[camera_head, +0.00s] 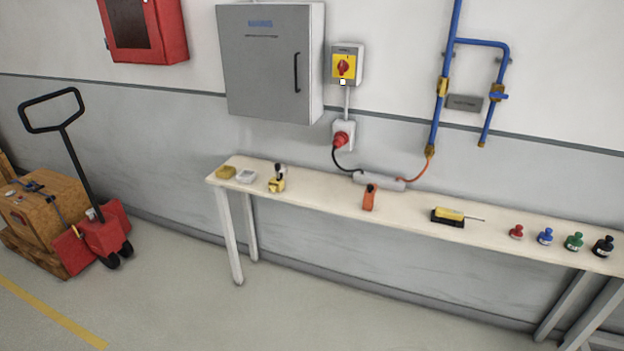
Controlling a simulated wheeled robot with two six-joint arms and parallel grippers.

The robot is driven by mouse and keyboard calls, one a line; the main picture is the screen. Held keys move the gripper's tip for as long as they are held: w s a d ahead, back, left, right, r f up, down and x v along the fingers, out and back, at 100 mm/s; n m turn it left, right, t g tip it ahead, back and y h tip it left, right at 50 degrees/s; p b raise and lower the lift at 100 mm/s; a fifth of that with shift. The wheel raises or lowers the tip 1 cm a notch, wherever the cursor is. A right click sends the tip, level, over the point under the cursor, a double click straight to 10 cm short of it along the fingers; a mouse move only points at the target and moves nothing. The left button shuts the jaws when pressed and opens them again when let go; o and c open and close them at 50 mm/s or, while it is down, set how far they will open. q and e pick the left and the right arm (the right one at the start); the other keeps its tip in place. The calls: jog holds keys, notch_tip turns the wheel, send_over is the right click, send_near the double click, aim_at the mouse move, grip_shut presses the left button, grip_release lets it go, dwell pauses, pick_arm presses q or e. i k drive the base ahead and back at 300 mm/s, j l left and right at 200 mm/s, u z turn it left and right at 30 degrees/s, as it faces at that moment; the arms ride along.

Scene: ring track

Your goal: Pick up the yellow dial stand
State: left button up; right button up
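The yellow dial stand (277,184) appears to be the small yellow item standing near the left end of the narrow table (325,197). It has a dark and white upper part. It stands upright, just right of a small white-grey item (246,176). It is small in view, so the dial face cannot be made out. Neither of my grippers shows in the head view.
A flat yellow item (226,172) lies at the table's left end. An orange item (370,198), a yellow-and-black tool (450,216) and several coloured stamp-like items stand further right. A red pallet jack (103,231) with boxes stands left. Floor before the table is clear.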

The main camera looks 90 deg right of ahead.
aim_at(281, 172)
jog(key=z, duration=2.7)
jog(key=i+j+z, duration=0.4)
jog(key=i, duration=0.3)
jog(key=i+j+z, duration=0.4)
jog(key=i+j, duration=0.2)
jog(key=j, duration=0.15)
